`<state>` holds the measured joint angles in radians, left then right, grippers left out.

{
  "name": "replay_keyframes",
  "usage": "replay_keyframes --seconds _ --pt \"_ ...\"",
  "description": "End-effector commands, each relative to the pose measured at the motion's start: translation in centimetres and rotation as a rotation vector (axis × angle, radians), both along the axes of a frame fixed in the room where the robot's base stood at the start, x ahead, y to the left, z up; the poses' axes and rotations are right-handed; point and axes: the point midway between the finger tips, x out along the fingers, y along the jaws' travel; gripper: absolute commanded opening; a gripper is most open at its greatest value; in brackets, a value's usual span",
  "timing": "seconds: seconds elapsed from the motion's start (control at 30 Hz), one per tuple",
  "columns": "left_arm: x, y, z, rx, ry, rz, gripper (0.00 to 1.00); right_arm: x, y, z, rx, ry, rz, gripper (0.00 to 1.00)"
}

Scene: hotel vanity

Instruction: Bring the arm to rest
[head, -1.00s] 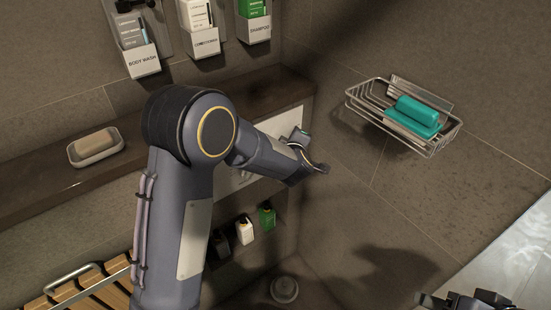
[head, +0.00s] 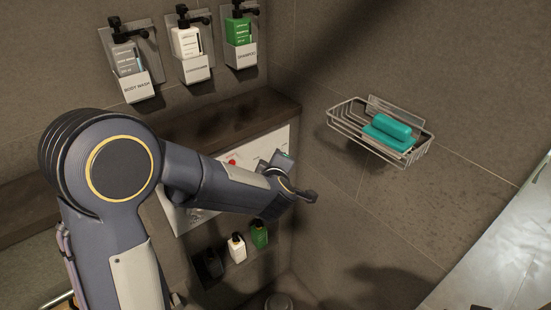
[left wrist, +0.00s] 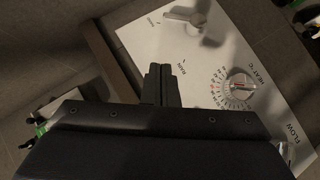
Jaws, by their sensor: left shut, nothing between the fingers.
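My left arm comes in from the left in the head view. Its gripper (head: 303,195) reaches out past the right edge of a white shower control panel (head: 186,213). In the left wrist view the two dark fingers of the left gripper (left wrist: 160,72) are together, with nothing between them. My right gripper does not show clearly; only a dark bit of hardware is at the bottom edge of the head view.
Labelled dispensers, including a green shampoo (head: 238,32), are mounted above a dark ledge (head: 237,112). Small bottles (head: 259,235) stand below the panel. A pale surface (head: 497,255) is at the lower right.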

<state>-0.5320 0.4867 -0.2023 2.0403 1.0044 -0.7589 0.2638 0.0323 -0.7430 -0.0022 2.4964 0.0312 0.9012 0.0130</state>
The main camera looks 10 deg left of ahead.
Motion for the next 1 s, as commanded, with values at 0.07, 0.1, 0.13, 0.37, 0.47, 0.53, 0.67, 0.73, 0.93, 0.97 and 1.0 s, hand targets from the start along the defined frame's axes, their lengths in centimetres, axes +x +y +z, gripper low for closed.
replay_keyframes --seconds 0.07,0.1,0.13,0.37,0.47,0.53,0.67,0.73,0.93,0.97,1.0 --pt "-0.2 0.0 0.1 0.0 0.0 0.0 0.0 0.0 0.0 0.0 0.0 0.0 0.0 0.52" --pt "-0.2 0.0 0.1 0.0 0.0 0.0 0.0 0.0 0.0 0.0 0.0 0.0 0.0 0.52" --pt "-0.2 -0.1 0.1 0.0 0.0 0.0 0.0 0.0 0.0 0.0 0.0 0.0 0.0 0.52" --pt "-0.2 -0.1 0.1 0.001 0.0 0.0 0.0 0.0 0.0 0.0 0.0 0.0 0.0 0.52" --pt "-0.2 -0.1 0.1 0.001 0.0 0.0 0.0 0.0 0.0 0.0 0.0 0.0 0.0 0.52" --pt "-0.2 0.0 0.2 -0.002 0.0 -0.005 0.0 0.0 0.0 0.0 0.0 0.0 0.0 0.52" --pt "-0.9 0.4 1.5 -0.033 0.007 -0.087 0.0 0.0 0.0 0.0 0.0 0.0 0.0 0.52" --pt "-2.0 0.7 3.0 -0.053 0.012 -0.182 0.0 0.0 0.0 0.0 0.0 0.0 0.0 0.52" --pt "-10.2 1.4 6.8 -0.005 0.06 -0.564 0.0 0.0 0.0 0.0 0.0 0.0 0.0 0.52" --pt "-11.8 1.5 6.9 0.018 0.073 -0.62 0.0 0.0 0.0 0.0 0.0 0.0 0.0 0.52" --pt "-14.1 1.7 6.8 0.051 0.096 -0.69 0.0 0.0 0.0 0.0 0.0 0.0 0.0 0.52"
